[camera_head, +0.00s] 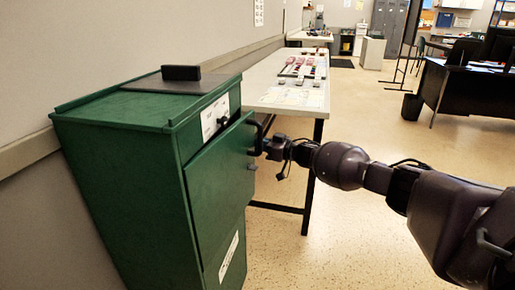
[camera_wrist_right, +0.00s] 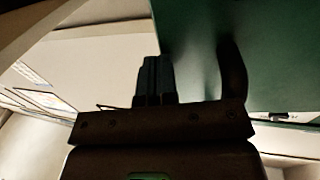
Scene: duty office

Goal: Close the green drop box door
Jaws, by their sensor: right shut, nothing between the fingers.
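The green drop box (camera_head: 125,180) stands against the wall at left in the head view. Its green door (camera_head: 222,175) is on the side facing right and looks slightly ajar, its far edge standing out past the box body. A dark handle (camera_head: 257,133) is near that edge. My right gripper (camera_head: 264,147) is at this edge, close to the handle; I cannot tell whether it touches. In the right wrist view its fingers (camera_wrist_right: 154,80) are together and empty, beside the green door surface (camera_wrist_right: 270,55). My left gripper is out of view.
A long table (camera_head: 262,84) with papers and small items stands behind the box along the wall. A black desk (camera_head: 465,92) and a black bin (camera_head: 411,107) are at the far right. The floor (camera_head: 350,125) between is clear.

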